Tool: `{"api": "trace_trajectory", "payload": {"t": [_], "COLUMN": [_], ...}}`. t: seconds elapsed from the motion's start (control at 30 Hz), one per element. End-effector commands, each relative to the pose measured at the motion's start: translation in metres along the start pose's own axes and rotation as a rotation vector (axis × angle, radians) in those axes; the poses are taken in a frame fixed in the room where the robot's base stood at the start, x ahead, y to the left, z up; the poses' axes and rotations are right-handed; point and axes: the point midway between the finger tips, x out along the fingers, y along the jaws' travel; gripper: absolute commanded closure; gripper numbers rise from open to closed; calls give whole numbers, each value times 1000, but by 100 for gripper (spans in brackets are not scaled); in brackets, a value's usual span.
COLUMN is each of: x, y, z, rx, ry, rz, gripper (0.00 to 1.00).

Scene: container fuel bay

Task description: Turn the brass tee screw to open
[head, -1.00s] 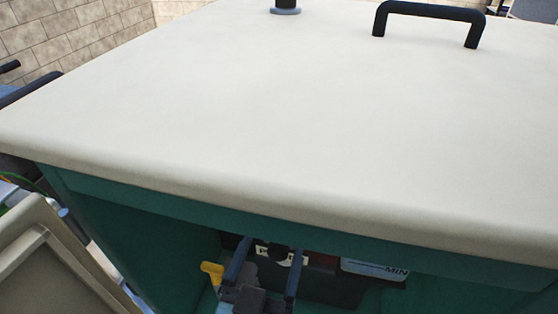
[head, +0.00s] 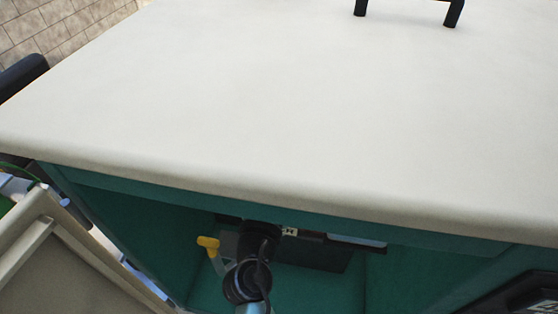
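A small yellow tee-shaped handle (head: 208,246) shows inside the open front of the teal cabinet (head: 120,220), under its cream lid (head: 270,110). It may be the brass tee screw, but it is too small to be sure. My dark arm links reach into the opening just right of this handle. They cover my gripper's fingers, so I cannot see whether they are open or touch anything.
The lid's front edge overhangs the opening and hides its upper part. A dark handle (head: 405,10) stands on the lid. A beige panel (head: 75,265) stands at the lower left. A black box-like thing (head: 505,297) is at the lower right.

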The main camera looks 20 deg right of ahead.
Motion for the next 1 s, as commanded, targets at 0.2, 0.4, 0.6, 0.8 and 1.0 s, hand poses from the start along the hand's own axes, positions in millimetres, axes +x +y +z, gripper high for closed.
{"api": "trace_trajectory", "payload": {"t": [0.2, 0.4, 0.6, 0.8, 1.0], "x": [2, 1, 1, 1, 2], "y": [0, 0, 0, 0, 1], "z": [0, 0, 0, 0, 0], "rx": [0, 0, 0, 0, -2], "ry": [0, 0, 0, 0, -4], "rz": [0, 1, 1, 0, -18], "gripper": [15, 40, 76, 100, 100]}}
